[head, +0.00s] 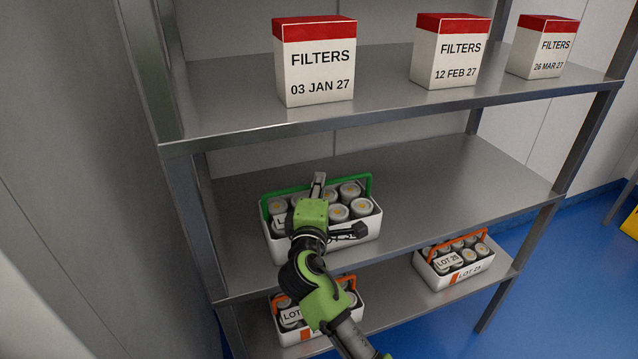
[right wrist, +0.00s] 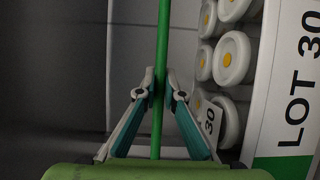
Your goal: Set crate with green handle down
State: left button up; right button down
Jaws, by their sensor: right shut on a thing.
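The white crate (head: 374,226) with the green handle (head: 285,191) is at the middle shelf (head: 440,185), toward its left end. It is upright and holds several white canisters with yellow centres. I cannot tell whether its base touches the shelf. My right gripper (head: 318,186) is above it, shut on the green handle. My arm hides part of the crate's front. In the right wrist view the fingers (right wrist: 158,90) close on the green bar (right wrist: 163,50), beside the crate wall marked LOT 30 (right wrist: 265,110). My left gripper is not in view.
Two crates with orange handles stand on the lower shelf, one below left (head: 355,322) and one right (head: 455,277). Filter boxes (head: 315,75) stand on the upper shelf. The left shelf post (head: 190,215) is close to the crate. The middle shelf is clear to the right.

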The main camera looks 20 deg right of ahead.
jog(key=c, duration=2.3)
grip_release()
jog(key=shift+o, duration=0.7)
jog(key=shift+s, duration=0.1)
jog(key=shift+a+r, duration=0.1)
jog(key=b+v, duration=0.1)
jog(key=v, duration=1.1)
